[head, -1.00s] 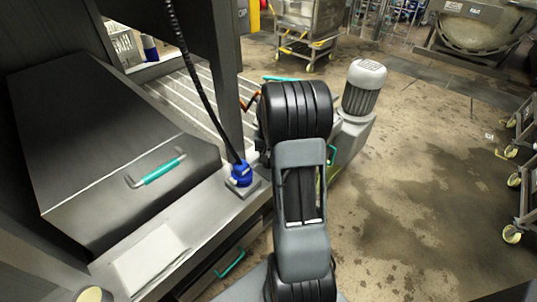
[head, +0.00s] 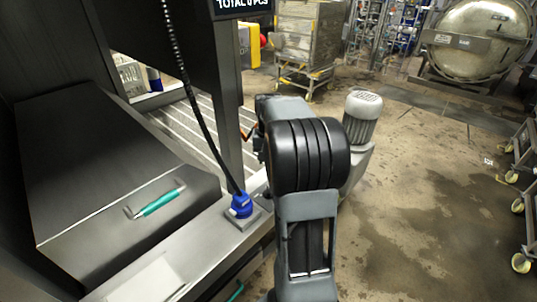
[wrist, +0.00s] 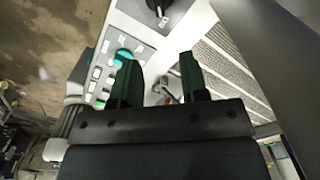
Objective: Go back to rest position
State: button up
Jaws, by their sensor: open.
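My gripper (wrist: 158,85) shows in the wrist view with its two dark green fingers apart and nothing between them. Beyond the fingers are a pale control panel (wrist: 112,62) with several buttons and a ribbed metal surface (wrist: 222,72). In the head view my arm rises from the bottom centre, and its black joint hides the gripper.
A steel housing with a teal handle (head: 158,202) stands at left. A blue connector (head: 241,206) with a black coiled cable sits on the ledge beside my arm. A grey motor (head: 362,117) stands close at right. Wheeled racks (head: 525,190) line the right edge; the floor between is open.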

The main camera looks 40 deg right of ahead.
jog(key=shift+r, duration=0.55)
jog(key=s+a+r+n+t+p, duration=0.1)
jog(key=s+a+n, duration=0.2)
jog(key=s+a, duration=0.4)
jog(key=s+a+r+n+t+p, duration=0.1)
jog(key=s+a+n, duration=0.3)
jog(key=a, duration=1)
jog(key=s+t+p, duration=0.1)
jog(key=s, duration=0.1)
jog(key=shift+s+a+t, duration=0.25)
jog(key=shift+s+t, duration=0.05)
jog(key=shift+s, duration=0.1)
jog(key=shift+r, duration=0.1)
